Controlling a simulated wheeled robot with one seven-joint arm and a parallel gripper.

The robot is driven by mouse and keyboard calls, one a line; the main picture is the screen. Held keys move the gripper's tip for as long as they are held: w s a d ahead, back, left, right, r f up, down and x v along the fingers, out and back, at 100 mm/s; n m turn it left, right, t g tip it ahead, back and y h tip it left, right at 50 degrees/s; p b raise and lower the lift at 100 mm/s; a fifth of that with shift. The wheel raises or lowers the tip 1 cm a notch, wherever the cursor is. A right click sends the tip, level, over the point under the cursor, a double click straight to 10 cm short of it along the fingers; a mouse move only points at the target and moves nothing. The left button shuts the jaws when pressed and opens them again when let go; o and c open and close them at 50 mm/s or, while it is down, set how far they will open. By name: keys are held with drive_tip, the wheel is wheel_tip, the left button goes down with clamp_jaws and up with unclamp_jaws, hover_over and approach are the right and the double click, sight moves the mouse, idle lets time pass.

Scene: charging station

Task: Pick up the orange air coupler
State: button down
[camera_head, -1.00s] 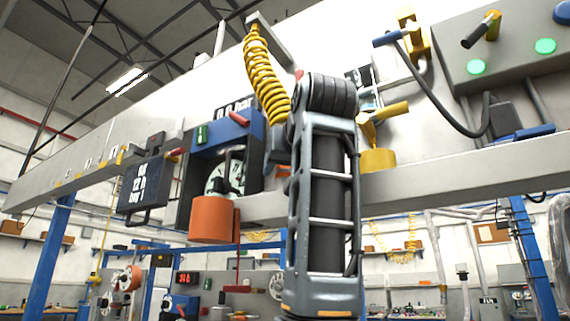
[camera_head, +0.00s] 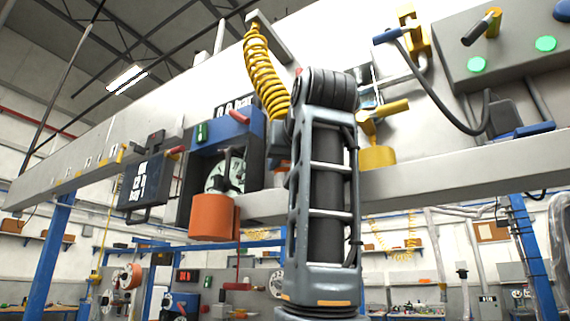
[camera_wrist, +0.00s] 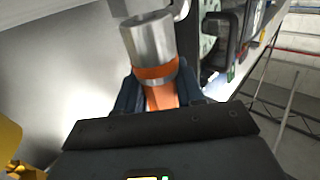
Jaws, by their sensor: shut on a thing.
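The orange air coupler (camera_wrist: 157,73) shows in the wrist view as a silver metal cylinder with an orange band and an orange lower body. My gripper (camera_wrist: 158,92) has its dark blue fingers on either side of the orange body, shut on it. The coupler's far silver end points up the picture, toward a grey part at the top edge; I cannot tell whether they touch. In the head view my arm hides most of the gripper and the coupler. A yellow coiled hose (camera_head: 262,70) hangs from a bracket and ends behind my arm.
A grey slanted panel and rail (camera_head: 480,165) run behind my arm. A blue-framed gauge unit with an orange cylinder (camera_head: 211,218) is to the left. A yellow valve (camera_head: 377,157) is close on the right, with a cable and green-buttoned box (camera_head: 510,60) beyond.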

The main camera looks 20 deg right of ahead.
wheel_tip(320, 180, up, 6)
drive_tip(key=shift+f+b, duration=0.1)
drive_tip(key=shift+b, duration=0.35)
drive_tip(key=shift+s+r, duration=0.25)
drive_tip(key=shift+r, duration=0.1)
drive_tip(key=s+a+b, duration=0.3)
drive_tip(key=s+b, duration=0.3)
drive_tip(key=s, duration=1)
drive_tip(key=w+a+p, duration=0.3)
drive_tip(key=w+a, duration=0.2)
drive_tip(key=w, duration=0.3)
drive_tip(key=w+a+p, duration=0.4)
drive_tip(key=w+a, duration=0.1)
drive_tip(key=w, duration=0.2)
drive_tip(key=shift+w, duration=0.4)
idle(0.8)
drive_tip(key=shift+d, duration=0.1)
